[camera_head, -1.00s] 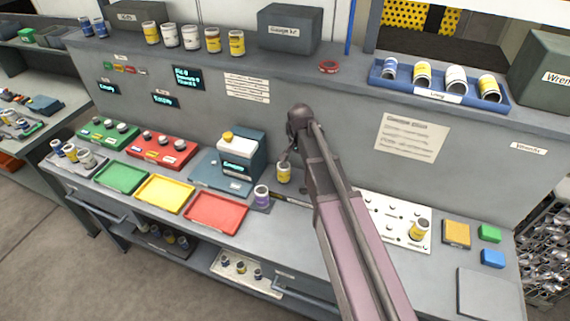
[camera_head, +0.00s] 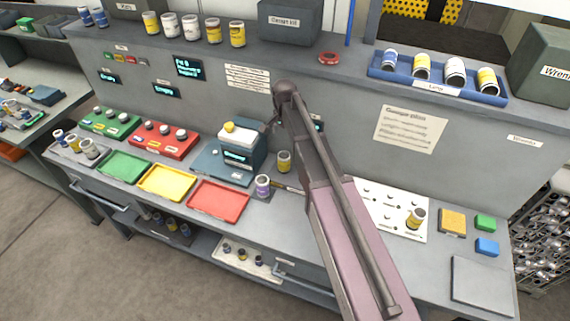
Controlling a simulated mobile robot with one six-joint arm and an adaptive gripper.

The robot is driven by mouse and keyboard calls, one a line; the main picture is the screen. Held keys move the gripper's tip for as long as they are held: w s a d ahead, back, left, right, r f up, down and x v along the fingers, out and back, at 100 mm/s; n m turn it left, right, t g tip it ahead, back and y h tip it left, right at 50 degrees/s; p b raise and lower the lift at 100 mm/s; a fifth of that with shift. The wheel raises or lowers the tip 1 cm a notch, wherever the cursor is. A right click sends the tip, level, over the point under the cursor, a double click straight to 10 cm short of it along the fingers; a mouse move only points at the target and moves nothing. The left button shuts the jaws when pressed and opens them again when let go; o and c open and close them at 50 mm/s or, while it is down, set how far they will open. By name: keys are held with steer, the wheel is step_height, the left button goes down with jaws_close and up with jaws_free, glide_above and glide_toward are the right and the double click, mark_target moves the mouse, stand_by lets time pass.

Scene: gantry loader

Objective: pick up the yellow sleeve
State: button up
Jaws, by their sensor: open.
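A sleeve with a yellow band and grey top (camera_head: 284,161) stands upright on the bench, right of the grey gauge device. Another yellow-banded sleeve (camera_head: 415,218) stands on the white pegboard at the right. Several more yellow-banded sleeves stand on the upper shelf, such as one at its left (camera_head: 151,23). My gripper (camera_head: 268,126) is small and partly hidden at the end of my arm. It is open and empty, above and left of the bench sleeve, near the device's right side, apart from the sleeve.
The gauge device (camera_head: 237,155) stands left of the sleeve, with a purple-banded sleeve (camera_head: 262,186) in front. Green (camera_head: 124,167), yellow (camera_head: 167,182) and red (camera_head: 218,200) trays lie empty along the bench. A blue tray (camera_head: 440,92) holds several sleeves on the shelf.

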mark_target(284, 152)
steer(key=shift+f+b, duration=3.7)
steer(key=shift+f, duration=0.3)
steer(key=shift+f, duration=0.1)
steer(key=shift+s+a+f+b, duration=0.1)
steer(key=shift+f+b, duration=2.4)
steer(key=shift+b, duration=0.1)
steer(key=c, duration=1.2)
steer(key=shift+r, duration=0.2)
